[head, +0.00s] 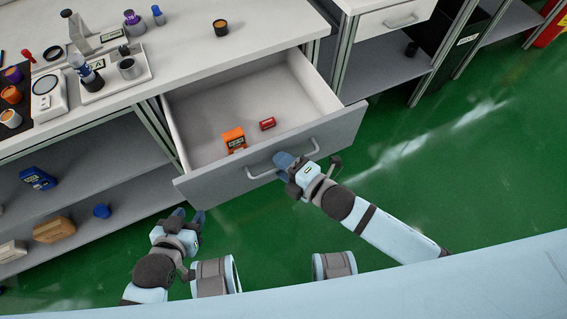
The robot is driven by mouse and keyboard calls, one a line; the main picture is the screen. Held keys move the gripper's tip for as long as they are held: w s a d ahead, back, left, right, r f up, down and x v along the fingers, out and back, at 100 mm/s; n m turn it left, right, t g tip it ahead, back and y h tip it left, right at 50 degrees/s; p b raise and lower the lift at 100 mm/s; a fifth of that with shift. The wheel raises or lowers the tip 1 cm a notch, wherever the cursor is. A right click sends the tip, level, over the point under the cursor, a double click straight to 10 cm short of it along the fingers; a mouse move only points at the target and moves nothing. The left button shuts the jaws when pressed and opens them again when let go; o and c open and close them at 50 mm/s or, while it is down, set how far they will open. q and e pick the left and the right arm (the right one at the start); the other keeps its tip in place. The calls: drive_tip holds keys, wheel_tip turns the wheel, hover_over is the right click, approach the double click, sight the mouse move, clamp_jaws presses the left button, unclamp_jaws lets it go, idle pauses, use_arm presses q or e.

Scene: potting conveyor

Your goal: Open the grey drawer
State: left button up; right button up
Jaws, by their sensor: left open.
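The grey drawer (205,188) is pulled out from under the white counter, and its inside shows. Its front carries a bar handle (262,175). Inside are an orange box (234,139) and a small red can (267,124). My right gripper (284,160) is at the middle of the handle and its fingers overlap the bar. Whether they are closed around it is not clear. My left gripper (188,216) is open and empty, below the left end of the drawer front and apart from it.
The counter (185,50) holds a scale (48,97), a tray with bottles (115,82) and several jars. Open shelves (95,160) at left hold a blue container (38,178) and a cardboard box (54,229). Green floor (440,180) is clear at right.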

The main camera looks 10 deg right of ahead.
use_arm(q)
drive_tip(key=shift+r+p, duration=0.1)
drive_tip(key=shift+p, duration=0.2)
use_arm(e)
drive_tip(key=v, duration=1.4)
